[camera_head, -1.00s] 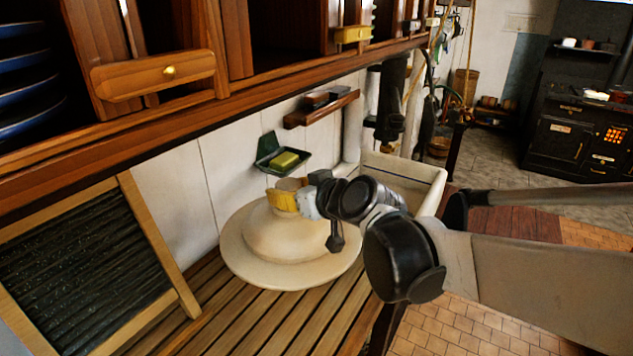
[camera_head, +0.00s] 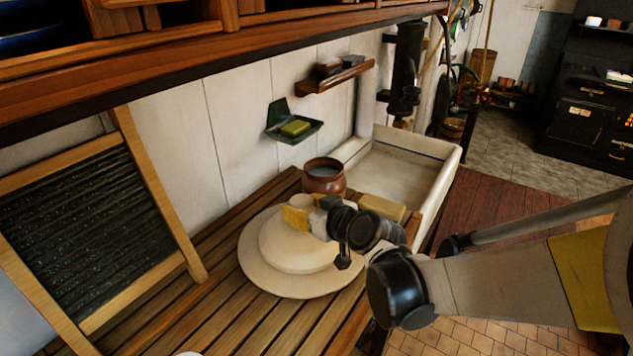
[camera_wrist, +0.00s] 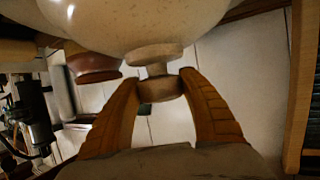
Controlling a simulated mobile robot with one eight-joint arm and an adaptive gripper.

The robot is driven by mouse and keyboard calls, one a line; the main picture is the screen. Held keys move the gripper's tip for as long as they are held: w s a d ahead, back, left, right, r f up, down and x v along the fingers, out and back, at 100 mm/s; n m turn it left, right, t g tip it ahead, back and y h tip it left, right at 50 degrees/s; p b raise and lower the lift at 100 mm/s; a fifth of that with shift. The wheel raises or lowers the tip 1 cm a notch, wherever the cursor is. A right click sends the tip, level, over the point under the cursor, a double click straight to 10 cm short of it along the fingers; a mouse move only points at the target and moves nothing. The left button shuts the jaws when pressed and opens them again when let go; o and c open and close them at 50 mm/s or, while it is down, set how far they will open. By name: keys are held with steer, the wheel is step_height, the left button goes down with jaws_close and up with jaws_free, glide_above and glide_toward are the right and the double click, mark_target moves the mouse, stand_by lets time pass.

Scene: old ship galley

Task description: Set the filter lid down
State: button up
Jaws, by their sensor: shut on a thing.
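The filter lid (camera_head: 262,272) is a cream disc with a wide brim and a domed middle. In the head view it is over the slatted wooden board (camera_head: 228,320), roughly level. I cannot tell whether its rim touches the slats. My gripper (camera_head: 300,212) is at the top of the dome, its yellow fingers around the knob. In the wrist view my gripper (camera_wrist: 160,90) has one orange finger on each side of the lid's spool-shaped knob (camera_wrist: 158,62). The pale, glossy lid (camera_wrist: 135,22) fills the top of that view. The board under the lid is hidden.
A brown pot (camera_head: 324,182) stands close behind the lid. A pale block (camera_head: 383,207) and a cream sink (camera_head: 446,182) are to the right. A washboard (camera_head: 150,190) leans at the left. A soap dish (camera_head: 310,132) hangs on the wall. Slats left of the lid are clear.

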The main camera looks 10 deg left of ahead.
steer(key=shift+r, duration=0.15)
steer(key=shift+f, duration=0.2)
steer(key=o, duration=1.4)
steer(key=shift+s, duration=0.1)
steer(key=shift+r, duration=0.15)
